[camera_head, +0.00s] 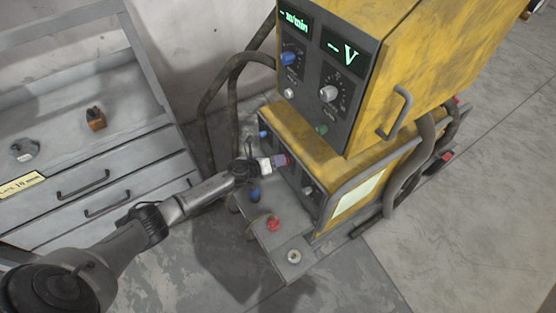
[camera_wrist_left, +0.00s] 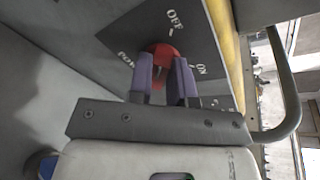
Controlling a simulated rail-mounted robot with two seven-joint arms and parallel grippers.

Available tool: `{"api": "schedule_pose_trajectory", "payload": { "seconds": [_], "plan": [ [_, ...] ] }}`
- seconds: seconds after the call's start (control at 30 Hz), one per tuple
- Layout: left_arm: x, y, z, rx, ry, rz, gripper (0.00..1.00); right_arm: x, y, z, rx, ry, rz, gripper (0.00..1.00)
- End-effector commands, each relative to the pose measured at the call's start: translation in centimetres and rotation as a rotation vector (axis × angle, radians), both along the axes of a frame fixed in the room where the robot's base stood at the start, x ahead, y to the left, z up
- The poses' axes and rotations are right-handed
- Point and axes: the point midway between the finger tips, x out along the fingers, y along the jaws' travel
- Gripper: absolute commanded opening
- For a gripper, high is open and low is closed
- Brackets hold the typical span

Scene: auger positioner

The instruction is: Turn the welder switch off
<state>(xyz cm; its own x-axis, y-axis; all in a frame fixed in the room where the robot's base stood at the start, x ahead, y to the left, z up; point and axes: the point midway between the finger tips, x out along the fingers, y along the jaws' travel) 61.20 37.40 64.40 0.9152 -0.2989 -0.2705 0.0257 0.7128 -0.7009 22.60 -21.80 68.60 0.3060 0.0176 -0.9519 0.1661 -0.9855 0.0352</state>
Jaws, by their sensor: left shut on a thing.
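The welder switch is a round red knob (camera_wrist_left: 161,50) on a dark panel (camera_wrist_left: 195,30), seen in the left wrist view. OFF is lettered beside it at the top and ON to its right; more lettering at left is partly covered. My left gripper (camera_wrist_left: 165,78) has its two purple fingers shut on the knob, one on each side. Which mark the knob points to is hard to tell. In the head view, my left gripper (camera_head: 281,161) reaches the front of the yellow lower welder unit (camera_head: 310,140), and the knob is mostly hidden there. My right gripper is in neither view.
The yellow upper unit (camera_head: 410,50) with displays and dials stands above. A bar handle (camera_wrist_left: 287,85) runs close on the right in the wrist view. Hoses (camera_head: 215,90) hang behind, and a grey drawer cabinet (camera_head: 130,155) stands at left.

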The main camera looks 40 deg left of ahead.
Motion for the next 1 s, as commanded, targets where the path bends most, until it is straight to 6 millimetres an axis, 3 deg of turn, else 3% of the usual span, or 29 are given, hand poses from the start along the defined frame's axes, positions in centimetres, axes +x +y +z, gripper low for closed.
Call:
{"api": "schedule_pose_trajectory", "payload": {
  "seconds": [0.37, 0.4, 0.63, 1.0],
  "plan": [
    [-0.02, -0.02, -0.03, -0.008, 0.002, 0.001, 0.00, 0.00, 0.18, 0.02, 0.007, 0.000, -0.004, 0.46],
    [-0.02, -0.02, -0.03, -0.008, 0.002, 0.001, 0.20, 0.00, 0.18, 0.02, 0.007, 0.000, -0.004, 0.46],
    [-0.02, -0.02, -0.03, -0.006, 0.002, 0.000, 0.42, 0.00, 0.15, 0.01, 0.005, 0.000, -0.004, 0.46],
    [-0.66, 0.21, 0.22, -0.004, 0.003, 0.000, 0.44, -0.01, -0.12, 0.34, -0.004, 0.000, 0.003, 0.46]
  ]
}}
